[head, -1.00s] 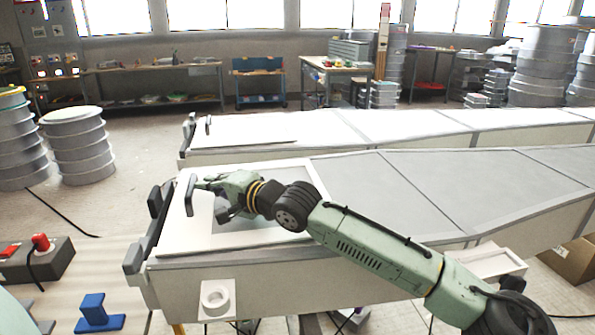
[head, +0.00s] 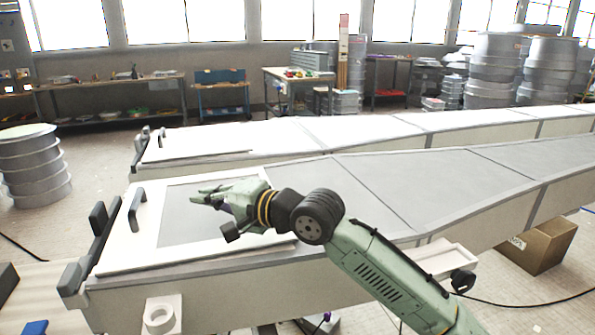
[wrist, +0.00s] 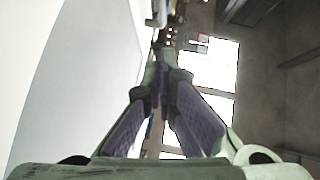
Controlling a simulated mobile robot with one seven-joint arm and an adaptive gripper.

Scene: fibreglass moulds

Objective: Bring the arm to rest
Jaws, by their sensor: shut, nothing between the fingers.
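My gripper (head: 208,194) is at the end of my green arm, over the left end of the nearer long mould (head: 408,184). Its fingers point left, toward the white frame (head: 128,238) around a grey panel (head: 178,226). In the wrist view the fingertips (wrist: 160,68) meet with nothing between them. A pale surface (wrist: 75,85) fills the left of that view, with bright windows to the right. I cannot tell the exact gap between my gripper and the panel.
A second long mould (head: 280,133) lies behind the nearer one. Dark handles (head: 92,235) stand at the left end. A white block with a ring (head: 160,316) sits in front. A cardboard box (head: 540,246) is at right, and stacked grey drums (head: 32,170) stand at left.

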